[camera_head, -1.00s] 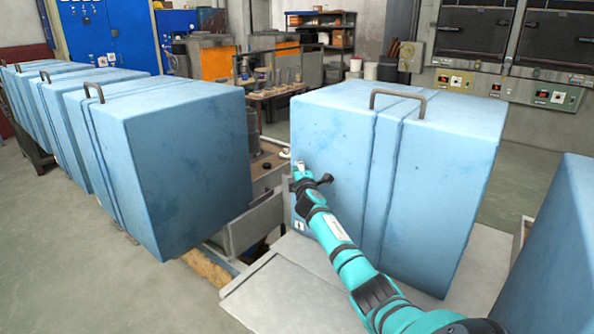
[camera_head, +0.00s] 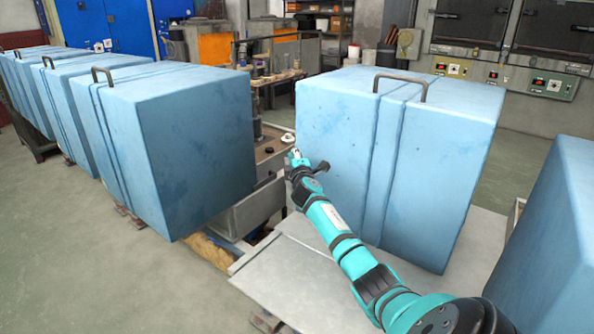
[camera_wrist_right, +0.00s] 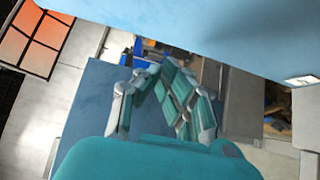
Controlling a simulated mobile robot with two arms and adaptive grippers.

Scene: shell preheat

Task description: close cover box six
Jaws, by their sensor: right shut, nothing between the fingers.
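A large blue box-shaped cover (camera_head: 335,170) with a dark handle (camera_head: 400,84) on top stands on a grey platform right of centre. Which cover is number six I cannot read. My right gripper (camera_head: 297,154) is at this cover's left front edge; whether it touches cannot be told. The gripper is shut and empty; its fingers (camera_wrist_right: 158,68) also meet in the right wrist view. A blue surface (camera_wrist_right: 215,25) fills the top of that view, just beyond the fingers. My left gripper is not in view.
Another big blue cover (camera_head: 190,150) stands to the left, with several more behind it. A further cover (camera_head: 555,240) is at the right edge. A gap with a low grey box (camera_head: 250,210) separates the two nearest covers. The grey platform (camera_head: 310,275) is clear in front.

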